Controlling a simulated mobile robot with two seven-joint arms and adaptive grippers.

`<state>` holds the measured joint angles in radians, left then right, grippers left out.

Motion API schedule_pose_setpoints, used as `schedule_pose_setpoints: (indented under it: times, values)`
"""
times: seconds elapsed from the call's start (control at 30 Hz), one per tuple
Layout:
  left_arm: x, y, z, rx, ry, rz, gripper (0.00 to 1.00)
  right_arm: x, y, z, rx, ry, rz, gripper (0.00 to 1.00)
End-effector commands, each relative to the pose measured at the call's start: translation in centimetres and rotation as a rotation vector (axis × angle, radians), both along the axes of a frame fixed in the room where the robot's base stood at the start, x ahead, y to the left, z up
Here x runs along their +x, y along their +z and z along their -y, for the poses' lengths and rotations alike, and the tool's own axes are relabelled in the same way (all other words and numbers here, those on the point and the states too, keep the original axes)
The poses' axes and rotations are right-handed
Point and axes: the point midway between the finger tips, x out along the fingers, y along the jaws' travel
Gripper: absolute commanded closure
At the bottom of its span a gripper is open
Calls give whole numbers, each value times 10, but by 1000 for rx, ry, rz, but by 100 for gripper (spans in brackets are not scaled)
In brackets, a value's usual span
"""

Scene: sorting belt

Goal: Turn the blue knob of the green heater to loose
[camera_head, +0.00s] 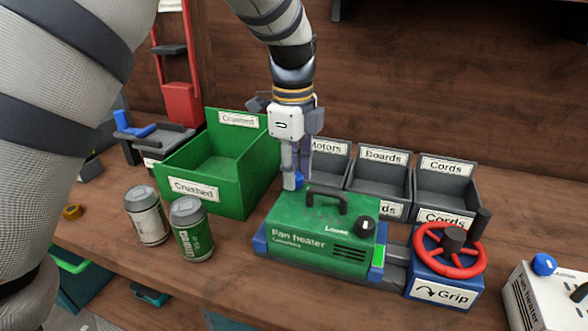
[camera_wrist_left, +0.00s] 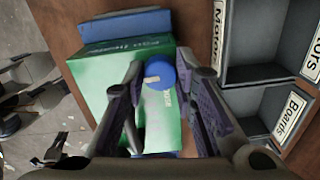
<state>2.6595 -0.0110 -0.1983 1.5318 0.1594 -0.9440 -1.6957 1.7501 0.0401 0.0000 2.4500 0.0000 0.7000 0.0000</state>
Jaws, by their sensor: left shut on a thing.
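The green fan heater (camera_head: 310,237) sits on the wooden bench, held between the blue jaws of a vise. Its blue knob (camera_head: 299,181) is at the far left corner of its top, partly hidden by my left gripper (camera_head: 295,178). The left gripper points down and is shut on the blue knob. In the left wrist view the knob (camera_wrist_left: 162,76) sits between the two fingertips (camera_wrist_left: 160,70), with a pale mark on it. A black knob (camera_head: 364,225) beside the word "Loose" and a black carry handle (camera_head: 312,197) are also on the heater. My right gripper is not seen.
The vise's red wheel (camera_head: 449,251) stands right of the heater. Two cans (camera_head: 191,230) and a green "Crushed" bin (camera_head: 213,175) are at left. Grey labelled bins (camera_head: 380,182) stand behind. A white fan heater (camera_head: 545,300) is at the right edge.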

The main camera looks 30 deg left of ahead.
Motion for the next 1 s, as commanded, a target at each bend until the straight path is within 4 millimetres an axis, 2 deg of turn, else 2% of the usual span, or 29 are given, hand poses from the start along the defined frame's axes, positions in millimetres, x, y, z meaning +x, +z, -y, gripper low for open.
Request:
schedule_pose_setpoints:
  times: [0.27,1.0]
  values:
    - [-1,2,0,-2,175,1,100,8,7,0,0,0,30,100]
    - [-1,-1,2,-2,876,-3,100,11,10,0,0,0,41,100]
